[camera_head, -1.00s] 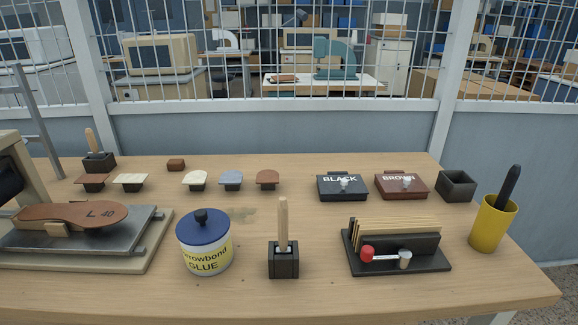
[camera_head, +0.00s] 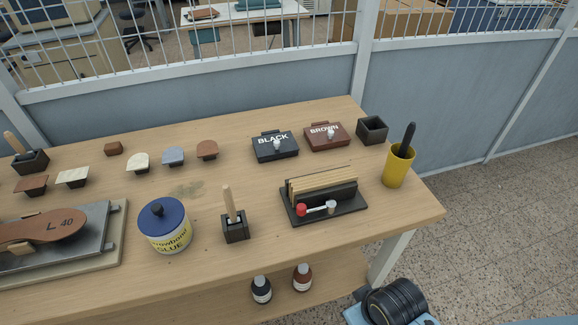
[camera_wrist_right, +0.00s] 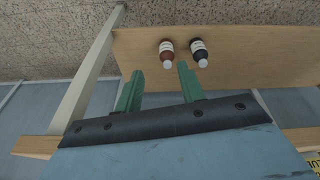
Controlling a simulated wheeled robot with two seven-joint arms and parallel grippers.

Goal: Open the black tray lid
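The black tray (camera_head: 275,148) is a small dark box marked BLACK on its lid, with a light round knob on top. It stands at the back right of the table in the head view, and its lid is closed. My right gripper (camera_wrist_right: 158,72) shows in the right wrist view with its two green fingers spread apart and nothing between them. It is not near the black tray; the wrist view shows the lower shelf and its bottles beyond the fingers. My left gripper is in neither view.
A closed brown tray (camera_head: 327,137) stands right of the black one, then an open dark box (camera_head: 372,130). In front are a rack (camera_head: 325,202), a yellow cup (camera_head: 398,168) and a brush holder (camera_head: 235,230). Two bottles (camera_head: 261,290) stand on the lower shelf (camera_head: 215,306).

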